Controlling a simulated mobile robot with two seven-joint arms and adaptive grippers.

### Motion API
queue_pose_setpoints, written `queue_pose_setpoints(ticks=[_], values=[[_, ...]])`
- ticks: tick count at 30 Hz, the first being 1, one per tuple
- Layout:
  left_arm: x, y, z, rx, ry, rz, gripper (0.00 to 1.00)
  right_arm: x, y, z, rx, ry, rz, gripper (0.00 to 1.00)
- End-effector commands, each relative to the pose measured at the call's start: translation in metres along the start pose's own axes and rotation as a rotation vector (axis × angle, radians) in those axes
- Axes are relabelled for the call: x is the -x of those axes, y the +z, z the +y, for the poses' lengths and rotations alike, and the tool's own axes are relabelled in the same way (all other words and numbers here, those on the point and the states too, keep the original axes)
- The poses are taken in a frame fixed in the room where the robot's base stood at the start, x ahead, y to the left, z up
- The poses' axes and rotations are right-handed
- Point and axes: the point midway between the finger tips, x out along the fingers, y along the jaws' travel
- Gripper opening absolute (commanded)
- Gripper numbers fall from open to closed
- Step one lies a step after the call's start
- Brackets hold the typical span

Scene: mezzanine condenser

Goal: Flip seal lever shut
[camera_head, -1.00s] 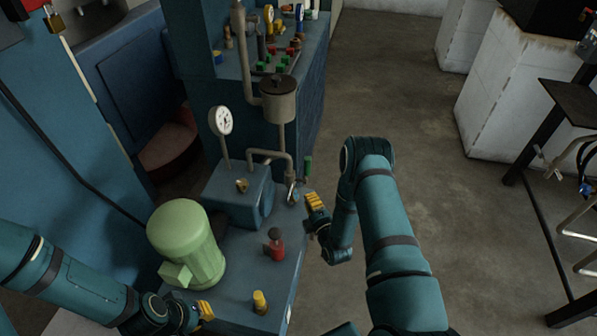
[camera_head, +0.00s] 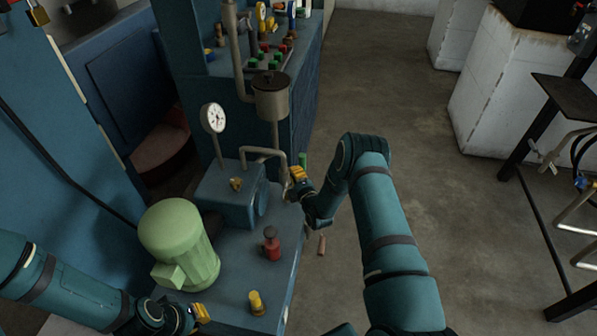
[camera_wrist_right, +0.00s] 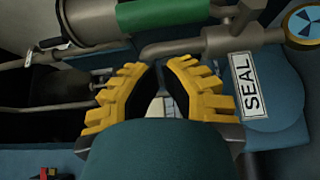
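The green handle of a lever (camera_head: 303,160) stands up beside the pipe end at the right edge of the blue machine. In the right wrist view a large green cylinder (camera_wrist_right: 165,14) lies across the top, joined to grey metal. A white SEAL label (camera_wrist_right: 246,85) is at the right there. My right gripper (camera_head: 297,174) is just below the green handle in the head view; contact cannot be told. Its yellow fingers (camera_wrist_right: 160,70) come nearly together at the tips, with nothing seen held. My left gripper (camera_head: 201,314) is at the machine's front; its finger gap is unclear.
A green motor (camera_head: 180,245), a red knob-topped part (camera_head: 271,246) and a yellow part (camera_head: 256,302) stand on the machine's base (camera_head: 232,282). A gauge (camera_head: 213,118) and a grey pot (camera_head: 271,97) rise behind. Open floor (camera_head: 395,110) is to the right.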

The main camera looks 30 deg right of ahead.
Motion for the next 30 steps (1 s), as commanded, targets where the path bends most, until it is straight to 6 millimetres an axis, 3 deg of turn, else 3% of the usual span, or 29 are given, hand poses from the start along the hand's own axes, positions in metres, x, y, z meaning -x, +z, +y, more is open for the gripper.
queue_pose_setpoints(ticks=[10, 23, 30], values=[[-0.006, -0.001, -0.002, 0.0, 0.0, 0.003, 0.0, -0.018, 0.019, 0.0, 0.0, -0.001, 0.0, 0.0], [-0.005, -0.001, -0.002, 0.0, 0.0, 0.003, 0.0, -0.018, 0.018, 0.0, -0.002, -0.003, 0.0, 0.0], [-0.002, 0.0, -0.001, 0.0, 0.0, 0.002, 0.0, -0.017, 0.007, 0.002, -0.017, -0.025, 0.0, 0.0]])
